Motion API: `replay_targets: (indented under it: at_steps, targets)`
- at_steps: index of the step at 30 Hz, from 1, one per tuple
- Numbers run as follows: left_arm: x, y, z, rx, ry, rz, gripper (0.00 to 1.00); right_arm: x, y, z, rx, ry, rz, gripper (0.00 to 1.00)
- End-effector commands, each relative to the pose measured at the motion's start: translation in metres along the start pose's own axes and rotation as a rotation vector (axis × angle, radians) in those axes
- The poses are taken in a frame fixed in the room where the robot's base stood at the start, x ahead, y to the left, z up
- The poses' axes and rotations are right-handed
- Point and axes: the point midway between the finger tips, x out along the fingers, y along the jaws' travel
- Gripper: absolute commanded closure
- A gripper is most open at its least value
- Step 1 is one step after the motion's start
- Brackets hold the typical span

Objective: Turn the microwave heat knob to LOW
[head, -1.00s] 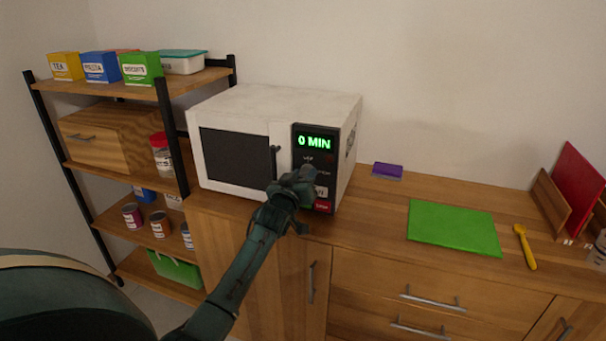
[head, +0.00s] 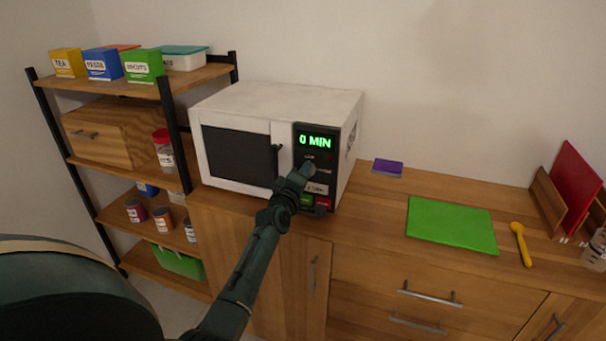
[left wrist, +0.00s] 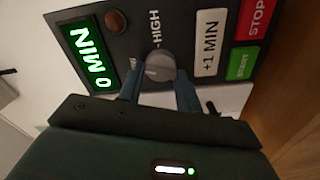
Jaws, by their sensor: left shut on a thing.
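The white microwave (head: 270,105) stands on the wooden counter, its door shut. Its dark control panel carries a green display (head: 316,141) reading 0 MIN. The heat knob (left wrist: 160,66) is a grey round knob in the left wrist view, with the word HIGH printed beside it; other heat labels are hidden or too small to read. My left gripper (left wrist: 160,90) is at the panel, its two fingers on either side of the knob and shut on it. In the head view my left gripper (head: 297,180) covers the knob. My right gripper is not in view.
Beside the knob are a +1 MIN button (left wrist: 210,43), a green START button (left wrist: 242,64) and a red STOP button (left wrist: 256,17). A purple item (head: 388,168), a green board (head: 452,226) and a yellow spoon (head: 522,244) lie on the counter. A shelf (head: 205,76) stands at the left.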

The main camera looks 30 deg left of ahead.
Motion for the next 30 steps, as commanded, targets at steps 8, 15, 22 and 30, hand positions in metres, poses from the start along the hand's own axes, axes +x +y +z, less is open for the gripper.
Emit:
replay_targets:
  at_steps: [8, 15, 22, 30]
  targets:
    - [0.0001, -0.0007, 0.0003, -0.21, 0.0, 0.0, 0.88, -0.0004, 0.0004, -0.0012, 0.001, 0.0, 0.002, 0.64]
    - [0.0001, -0.0012, 0.0002, -0.318, 0.0, 0.0, 0.88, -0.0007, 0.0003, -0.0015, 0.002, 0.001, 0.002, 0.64]
    - [0.0001, -0.0013, 0.0002, -0.363, 0.0, 0.0, 0.88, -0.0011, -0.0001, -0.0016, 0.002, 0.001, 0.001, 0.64]
    - [0.0001, -0.0013, 0.0002, -0.371, 0.0, 0.0, 0.88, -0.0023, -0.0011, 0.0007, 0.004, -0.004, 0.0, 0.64]
